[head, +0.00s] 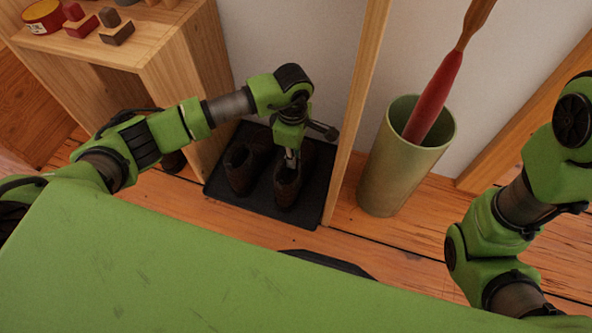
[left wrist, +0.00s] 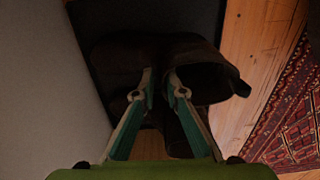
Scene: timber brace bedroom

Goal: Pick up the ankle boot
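A pair of dark brown ankle boots stands upright on a black tray (head: 310,222) on the floor: a left boot (head: 243,172) and a right boot (head: 287,190). My left gripper (head: 291,163) points down at the top of the right boot. In the left wrist view its fingers (left wrist: 159,76) are close together, with a narrow dark strip of boot collar between them. The open collar of one boot (left wrist: 208,82) shows beside the right finger. The gripper looks shut on the collar edge, though the contact is dim. My right gripper is out of the picture; only its arm shows.
A wooden shelf unit (head: 190,75) stands left of the tray, and a wooden post (head: 357,110) rises at its right. A green bin (head: 400,165) holding a red-handled item (head: 436,95) stands beyond. A patterned rug (left wrist: 295,115) lies on the floor.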

